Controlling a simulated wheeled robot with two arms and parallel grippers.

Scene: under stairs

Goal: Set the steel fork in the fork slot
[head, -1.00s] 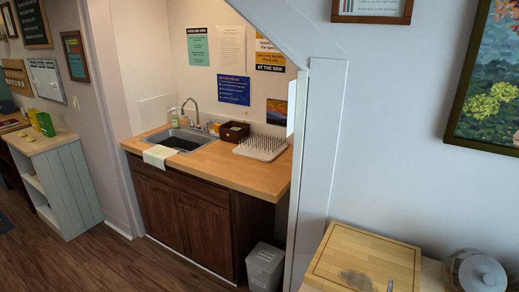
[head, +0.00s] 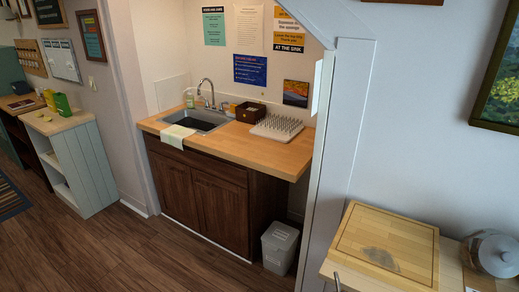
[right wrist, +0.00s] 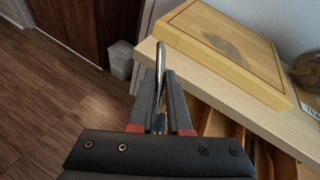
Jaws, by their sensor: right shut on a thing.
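My right gripper (right wrist: 160,112) is shut on the steel fork (right wrist: 160,70), whose slim, rounded shiny end stands up between the fingers in the right wrist view. The rest of the fork is hidden by the fingers. In the head view a small metal tip, likely the fork (head: 337,282), shows at the bottom edge, left of the cutting board. An open drawer with wooden dividers (right wrist: 237,132) lies below the counter edge, right of the gripper. I cannot tell which compartment is the fork slot. My left gripper is out of view.
A wooden cutting board (head: 350,225) with a grey patch lies on the pale counter (right wrist: 200,83), near a glass jar (head: 496,255). A grey bin (head: 280,248) stands on the floor by the sink cabinet (head: 205,200). Open floor lies to the left.

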